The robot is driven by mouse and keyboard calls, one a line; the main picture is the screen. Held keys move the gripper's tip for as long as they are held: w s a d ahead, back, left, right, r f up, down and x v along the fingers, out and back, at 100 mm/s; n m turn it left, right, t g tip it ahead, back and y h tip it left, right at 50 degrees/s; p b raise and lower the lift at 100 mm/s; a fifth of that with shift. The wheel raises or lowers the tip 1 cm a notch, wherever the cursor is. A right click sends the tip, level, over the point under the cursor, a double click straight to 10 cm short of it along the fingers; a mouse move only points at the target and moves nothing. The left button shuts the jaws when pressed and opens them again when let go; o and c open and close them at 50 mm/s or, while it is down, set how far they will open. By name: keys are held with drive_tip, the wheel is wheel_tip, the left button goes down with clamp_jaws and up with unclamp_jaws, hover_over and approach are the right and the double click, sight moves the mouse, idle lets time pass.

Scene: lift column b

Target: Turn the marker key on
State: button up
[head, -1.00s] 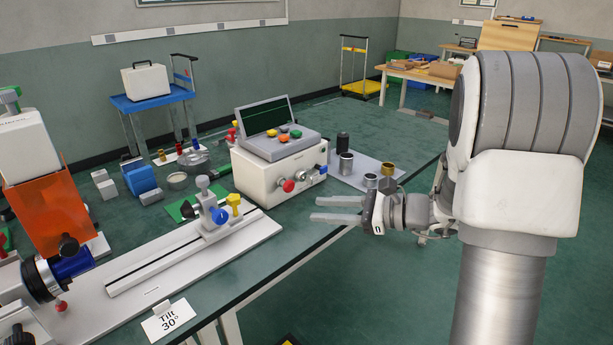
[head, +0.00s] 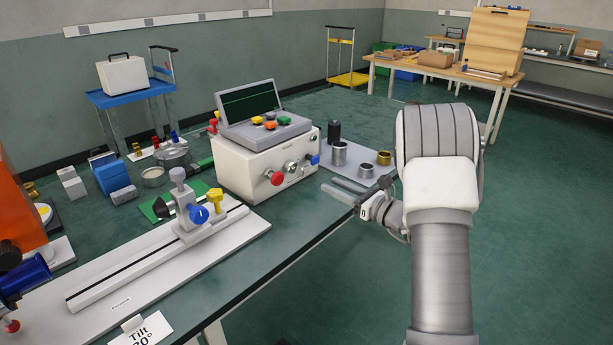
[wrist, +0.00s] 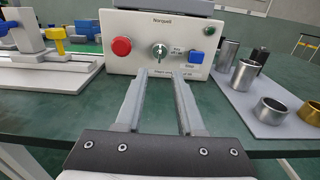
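The marker key is a small silver key switch (wrist: 159,50) on the front of a white box (wrist: 118,22). It sits between a round red button (wrist: 122,46) and a blue knob (wrist: 196,57) in the wrist view. In the head view the key switch (head: 291,166) is small and its exact turn is hard to read. My gripper (head: 338,194) is in front of the box, over the table's front edge. In the wrist view its fingers (wrist: 164,84) are apart with nothing between them. They point at the box front, just below the key, and look clear of it.
Metal cups (head: 339,153), a brass cup (head: 384,158) and a black cylinder (head: 334,131) stand on a light mat to the box's right. A white rail fixture (head: 160,256) with blue and yellow knobs lies on the left. Open floor lies right of the table.

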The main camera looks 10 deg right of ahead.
sight(303, 171)
drive_tip(key=b+x, duration=0.1)
drive_tip(key=x, duration=0.9)
drive_tip(key=shift+w+a+b, duration=0.1)
drive_tip(key=shift+w+b, duration=0.1)
drive_tip(key=shift+b, duration=0.15)
clamp_jaws()
